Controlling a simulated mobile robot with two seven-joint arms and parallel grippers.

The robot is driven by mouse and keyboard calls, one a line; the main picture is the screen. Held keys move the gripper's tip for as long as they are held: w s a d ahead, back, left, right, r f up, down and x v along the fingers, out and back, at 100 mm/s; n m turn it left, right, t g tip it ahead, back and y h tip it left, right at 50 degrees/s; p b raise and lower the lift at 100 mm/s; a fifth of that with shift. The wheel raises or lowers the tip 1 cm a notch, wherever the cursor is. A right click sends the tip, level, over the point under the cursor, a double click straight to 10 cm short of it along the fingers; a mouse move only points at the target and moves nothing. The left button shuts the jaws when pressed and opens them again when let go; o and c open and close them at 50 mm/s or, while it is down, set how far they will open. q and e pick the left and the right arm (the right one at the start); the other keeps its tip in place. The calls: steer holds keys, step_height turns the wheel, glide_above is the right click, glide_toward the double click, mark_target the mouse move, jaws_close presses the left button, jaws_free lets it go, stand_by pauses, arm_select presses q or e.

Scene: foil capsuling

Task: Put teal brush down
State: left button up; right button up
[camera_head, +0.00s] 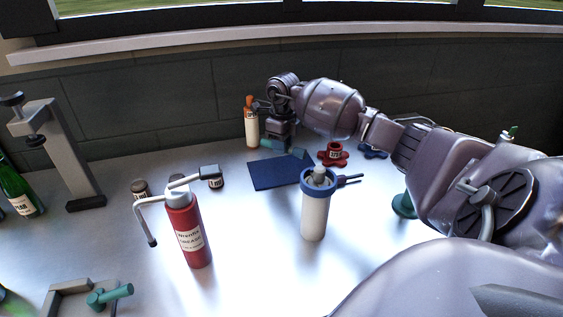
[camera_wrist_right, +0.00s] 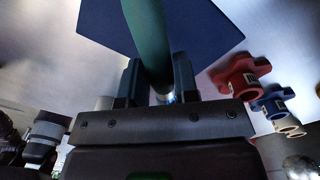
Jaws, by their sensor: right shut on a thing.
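The teal brush (camera_wrist_right: 147,30) is held between the two fingers of my right gripper (camera_wrist_right: 158,82). In the right wrist view its handle runs up out of the frame, over the dark blue mat (camera_wrist_right: 205,28). In the head view my right gripper (camera_head: 279,140) is low at the back of the table, behind the blue mat (camera_head: 272,176). A short teal part of the brush (camera_head: 268,144) shows there beside the gripper; the rest is hidden. I cannot tell whether the brush touches the table. My left gripper is in neither view.
An orange-topped bottle (camera_head: 251,128) stands close left of my right gripper. Red (camera_head: 332,155) and blue (camera_head: 374,152) knobs lie to its right. A white cylinder with a blue collar (camera_head: 314,215) and a red grease bottle (camera_head: 188,235) stand nearer. The front middle is clear.

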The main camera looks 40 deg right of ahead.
mark_target(282, 168)
step_height(282, 168, down, 5)
steer(key=shift+f+b, duration=0.3)
steer(key=shift+f, duration=0.1)
steer(key=shift+f, duration=0.15)
steer(key=o, duration=0.9)
